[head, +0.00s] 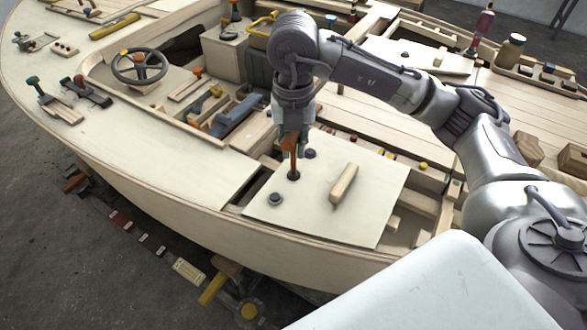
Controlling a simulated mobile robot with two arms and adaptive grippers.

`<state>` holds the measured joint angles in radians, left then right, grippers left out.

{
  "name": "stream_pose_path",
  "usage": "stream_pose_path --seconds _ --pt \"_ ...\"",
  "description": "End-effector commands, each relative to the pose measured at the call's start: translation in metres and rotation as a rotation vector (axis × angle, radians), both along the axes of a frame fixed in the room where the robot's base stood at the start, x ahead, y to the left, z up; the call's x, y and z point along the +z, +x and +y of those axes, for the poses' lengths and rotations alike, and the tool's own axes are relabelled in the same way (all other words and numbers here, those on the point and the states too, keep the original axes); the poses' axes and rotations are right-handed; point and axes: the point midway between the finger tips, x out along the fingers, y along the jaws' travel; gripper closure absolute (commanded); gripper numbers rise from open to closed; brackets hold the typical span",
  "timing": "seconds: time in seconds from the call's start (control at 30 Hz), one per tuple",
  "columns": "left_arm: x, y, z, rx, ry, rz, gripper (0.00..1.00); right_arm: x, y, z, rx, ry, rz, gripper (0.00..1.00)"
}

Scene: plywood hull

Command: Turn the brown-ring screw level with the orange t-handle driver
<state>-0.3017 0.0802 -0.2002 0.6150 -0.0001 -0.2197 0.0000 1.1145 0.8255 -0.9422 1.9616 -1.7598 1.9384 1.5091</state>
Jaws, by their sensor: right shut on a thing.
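My right gripper (290,130) points down over the pale hatch panel (310,212) and is shut on the orange t-handle driver (293,142). The driver stands about upright, and its lower end meets a dark round screw spot (293,175) on the panel. The spot looks dark brown, but its ring is small and partly covered by the driver. I cannot tell how high the screw sits. A grey-ringed screw (275,199) is nearer the front and a purplish one (310,153) is farther back. My left gripper is out of view.
A wooden block handle (343,184) stands on the panel to the right of the driver. Open hull bays with ribs lie right of the panel. A steering wheel (139,66) and several loose tools are on the left deck. The panel's front area is clear.

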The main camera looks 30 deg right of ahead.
Motion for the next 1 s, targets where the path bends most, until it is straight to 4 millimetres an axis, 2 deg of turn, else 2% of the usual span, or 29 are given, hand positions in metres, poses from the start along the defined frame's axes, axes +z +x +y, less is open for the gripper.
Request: stream_pose_path --seconds 0.1,0.23,0.47,0.73,1.0 --pt "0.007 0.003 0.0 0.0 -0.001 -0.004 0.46 0.001 -0.001 0.0 -0.146 0.0 0.002 1.0" --pt "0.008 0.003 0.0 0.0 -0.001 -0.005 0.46 0.0 0.0 0.0 -0.223 0.0 0.002 1.0" --pt "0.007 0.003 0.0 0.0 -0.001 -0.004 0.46 0.0 0.0 0.0 -0.229 0.001 0.001 1.0" --pt "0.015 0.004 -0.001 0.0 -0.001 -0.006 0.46 0.011 0.0 0.0 -0.227 0.001 0.0 1.0" --pt "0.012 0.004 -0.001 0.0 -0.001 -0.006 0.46 0.009 0.0 0.0 -0.205 0.001 0.0 1.0"
